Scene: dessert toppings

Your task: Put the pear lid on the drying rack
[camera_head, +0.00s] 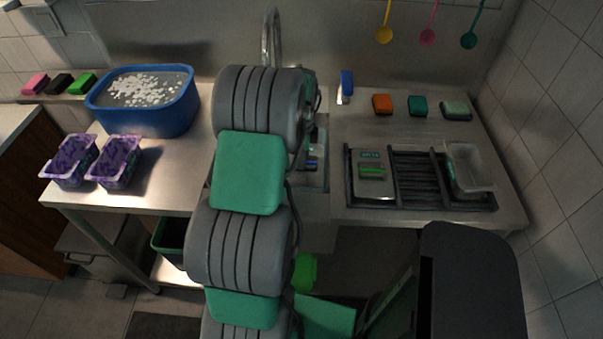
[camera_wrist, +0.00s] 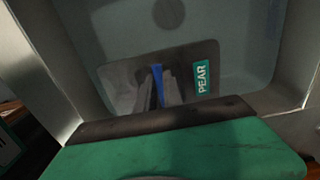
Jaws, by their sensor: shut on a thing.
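The pear lid (camera_wrist: 118,82) is a dark grey plate with a teal label reading PEAR, seen in the wrist view over the pale sink basin (camera_wrist: 235,35). My gripper (camera_wrist: 160,82) is shut on it near the middle of the plate, with a blue strip between the fingers. The grip point is partly hidden by the fingers. I cannot tell whether the lid touches the basin floor. In the head view my arm hides most of the sink. The dark ribbed drying rack (camera_head: 421,176) lies on the right counter.
Another grey lid (camera_head: 370,188) with a teal label and green handle lies on the rack's left part. A clear tub (camera_head: 470,167) sits on its right end. The rack's middle slats are bare. A tap (camera_head: 270,35) stands behind the sink. Sponges (camera_head: 418,105) lie behind the rack.

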